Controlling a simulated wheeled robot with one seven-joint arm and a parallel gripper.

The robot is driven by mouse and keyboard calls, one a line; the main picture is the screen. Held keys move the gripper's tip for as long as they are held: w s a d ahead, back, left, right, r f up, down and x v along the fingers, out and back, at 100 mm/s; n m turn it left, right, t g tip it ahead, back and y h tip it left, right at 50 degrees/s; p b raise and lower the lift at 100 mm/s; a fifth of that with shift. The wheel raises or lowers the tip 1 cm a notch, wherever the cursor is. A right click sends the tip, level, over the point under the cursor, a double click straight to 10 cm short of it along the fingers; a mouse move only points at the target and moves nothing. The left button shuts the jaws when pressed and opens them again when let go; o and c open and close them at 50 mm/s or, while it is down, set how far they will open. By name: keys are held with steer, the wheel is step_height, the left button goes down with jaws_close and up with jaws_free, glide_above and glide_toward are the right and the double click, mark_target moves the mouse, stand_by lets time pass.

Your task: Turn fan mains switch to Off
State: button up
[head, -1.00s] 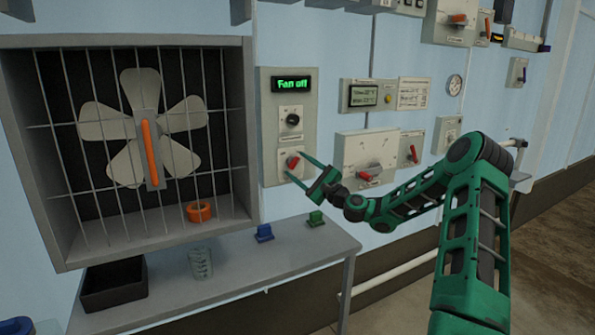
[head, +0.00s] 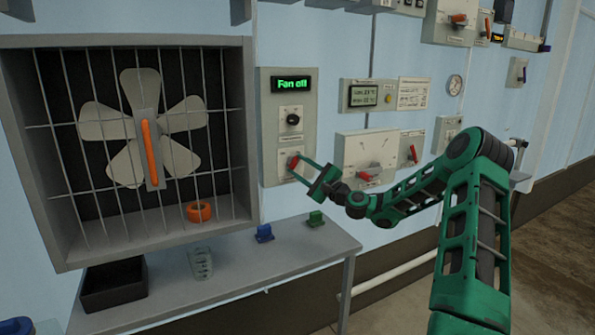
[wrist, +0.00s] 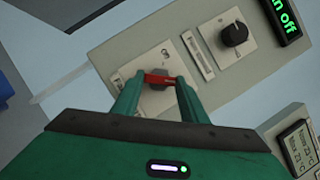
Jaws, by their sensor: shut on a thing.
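The fan mains switch is a red handle (head: 293,161) on the lower part of a grey control panel (head: 270,144) beside the fan. In the wrist view the red handle (wrist: 158,79) lies between my fingertips, on a pale square plate. My gripper (head: 298,166) is shut on the handle, with one green finger at each side; it also shows in the wrist view (wrist: 156,82). The green display (head: 291,85) above reads "Fan off". A black knob (head: 293,119) sits between display and switch. The switch's position markings are too small to read.
A caged fan (head: 143,130) with an orange bar is at left. A shelf (head: 220,281) below holds a black bin (head: 113,285), a clear cup (head: 201,263), and blue and green clips. Another red-handled box (head: 367,160) is close right of my gripper.

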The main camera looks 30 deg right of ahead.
steer(key=n+g, duration=0.1)
steer(key=n, duration=0.3)
steer(key=n+g, duration=0.2)
steer(key=n, duration=0.2)
steer(key=n+g, duration=0.1)
steer(key=n, duration=0.3)
steer(key=shift+s+r+g+h, duration=0.1)
steer(key=shift+r+g+h, duration=0.15)
steer(key=shift+g+h, duration=0.05)
steer(key=n+g+h, duration=0.1)
steer(key=n, duration=0.2)
steer(key=shift+a, duration=0.15)
steer(key=shift+n+h, duration=0.4)
steer(key=o, duration=1)
steer(key=shift+o, duration=0.2)
steer(key=shift+r, duration=0.15)
